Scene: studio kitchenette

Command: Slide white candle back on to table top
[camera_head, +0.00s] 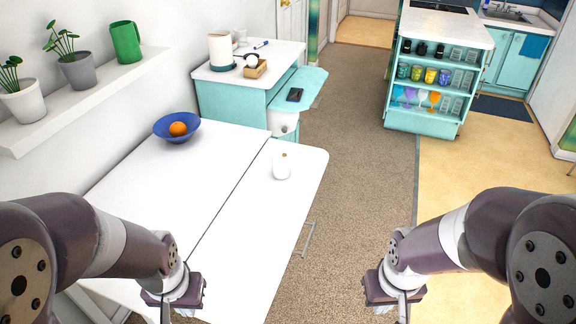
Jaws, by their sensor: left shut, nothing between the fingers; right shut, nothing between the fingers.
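The white candle (282,166), a short cylinder with a small brownish spot on top, stands upright on the white table top (225,240). It is on the section right of a dark seam, near the far right corner. My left gripper (174,306) is at the bottom of the head view, over the near part of the table, shut and well apart from the candle. My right gripper (395,302) is at the bottom right, over the carpet beyond the table's right edge, shut and empty. The fingertips of both are partly cut off or hidden.
A blue bowl (176,127) with an orange (178,129) sits at the table's far left. A teal cabinet (235,104) stands behind the table. A metal handle (304,240) sticks out at the table's right side. Carpet (365,160) right of the table is clear.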

